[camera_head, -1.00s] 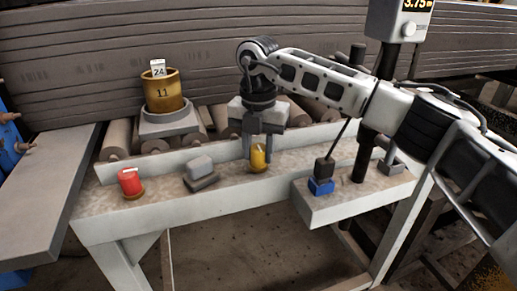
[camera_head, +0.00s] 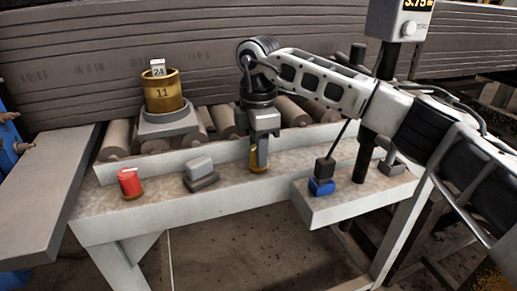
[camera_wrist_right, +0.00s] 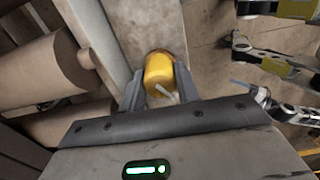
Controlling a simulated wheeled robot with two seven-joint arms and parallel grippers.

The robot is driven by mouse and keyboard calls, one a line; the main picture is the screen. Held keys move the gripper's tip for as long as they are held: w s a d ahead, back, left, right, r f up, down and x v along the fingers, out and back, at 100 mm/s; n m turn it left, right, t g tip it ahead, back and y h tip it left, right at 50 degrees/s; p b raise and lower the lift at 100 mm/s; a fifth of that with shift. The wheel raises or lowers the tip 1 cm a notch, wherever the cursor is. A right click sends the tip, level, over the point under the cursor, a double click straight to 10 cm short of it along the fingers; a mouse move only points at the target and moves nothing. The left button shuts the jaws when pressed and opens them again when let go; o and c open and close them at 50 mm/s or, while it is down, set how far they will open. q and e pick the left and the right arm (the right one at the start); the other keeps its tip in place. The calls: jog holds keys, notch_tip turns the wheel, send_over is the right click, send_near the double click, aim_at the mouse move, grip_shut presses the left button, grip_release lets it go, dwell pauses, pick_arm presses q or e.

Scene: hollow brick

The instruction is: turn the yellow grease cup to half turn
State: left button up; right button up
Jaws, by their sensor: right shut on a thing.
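The yellow grease cup (camera_head: 254,166) stands on the ledge of the pale bench, partly hidden behind my right gripper's fingers. My right gripper (camera_head: 260,158) points down over it and is shut on it. In the right wrist view the yellow cup (camera_wrist_right: 160,73) sits between the two fingers (camera_wrist_right: 160,92), with a small pale pointer on it. I cannot read any turn mark near the pointer. My left gripper is not in the head view.
A red cup (camera_head: 130,182) and a grey block on a dark base (camera_head: 200,172) stand to the left on the ledge. A blue-based part (camera_head: 322,186) and a dark post (camera_head: 365,158) stand to the right. Rollers and a brass pot (camera_head: 163,92) lie behind.

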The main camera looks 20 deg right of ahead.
jog(key=m, duration=0.6)
jog(key=shift+r, duration=0.1)
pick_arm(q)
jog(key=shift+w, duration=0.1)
pick_arm(e)
jog(key=shift+w, duration=0.1)
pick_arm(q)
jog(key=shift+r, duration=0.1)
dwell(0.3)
pick_arm(e)
jog(key=o, duration=1)
notch_tip(320, 180, up, 16)
jog(key=shift+f, duration=0.1)
